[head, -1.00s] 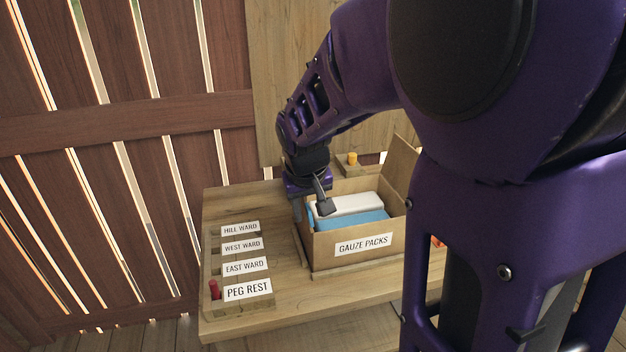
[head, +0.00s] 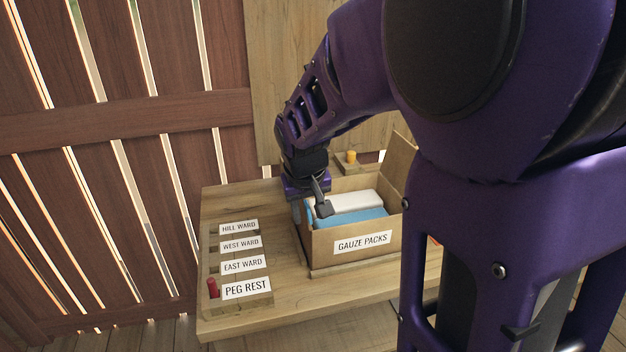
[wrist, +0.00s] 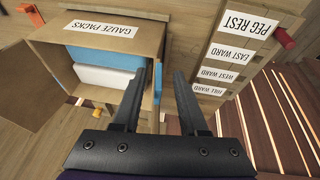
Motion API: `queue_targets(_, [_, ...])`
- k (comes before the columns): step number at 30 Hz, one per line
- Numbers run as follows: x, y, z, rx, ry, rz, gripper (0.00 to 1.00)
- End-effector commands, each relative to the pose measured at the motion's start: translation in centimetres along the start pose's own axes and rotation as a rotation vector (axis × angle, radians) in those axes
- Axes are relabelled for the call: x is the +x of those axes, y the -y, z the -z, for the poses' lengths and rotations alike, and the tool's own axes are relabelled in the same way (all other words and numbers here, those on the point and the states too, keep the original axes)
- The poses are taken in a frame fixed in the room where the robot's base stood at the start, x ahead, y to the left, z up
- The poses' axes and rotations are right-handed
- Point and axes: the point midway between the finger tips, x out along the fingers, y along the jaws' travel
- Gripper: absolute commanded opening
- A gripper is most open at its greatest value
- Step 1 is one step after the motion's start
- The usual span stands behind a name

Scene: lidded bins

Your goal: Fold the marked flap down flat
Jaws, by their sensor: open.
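An open cardboard box (head: 382,245) labelled GAUZE PACKS stands on the table; it also shows in the wrist view (wrist: 75,20). One flap (head: 397,163) stands up at its right end, seen at the left in the wrist view (wrist: 25,85). At the opposite end, an upright flap edge carries a blue patch (wrist: 157,84), which looks like the mark. My gripper (wrist: 157,76) is open, with one finger on each side of this edge. In the head view my gripper (head: 319,203) is over the box's left end and hides much of that flap.
A white pack (head: 358,201) and a blue pack (head: 362,217) lie inside the box. Left of it is a labelled peg rack (head: 262,301) with a red peg (head: 213,288). A yellow peg (head: 351,157) stands behind the box. The table front left is clear.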

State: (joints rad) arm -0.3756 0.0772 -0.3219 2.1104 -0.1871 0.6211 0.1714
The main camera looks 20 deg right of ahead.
Motion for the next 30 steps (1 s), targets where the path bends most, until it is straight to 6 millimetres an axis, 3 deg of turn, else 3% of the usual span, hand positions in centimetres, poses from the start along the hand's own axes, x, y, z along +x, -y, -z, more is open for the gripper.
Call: queue_targets(30, [0.59,0.06,-0.22,0.0,0.0,0.0,0.42])
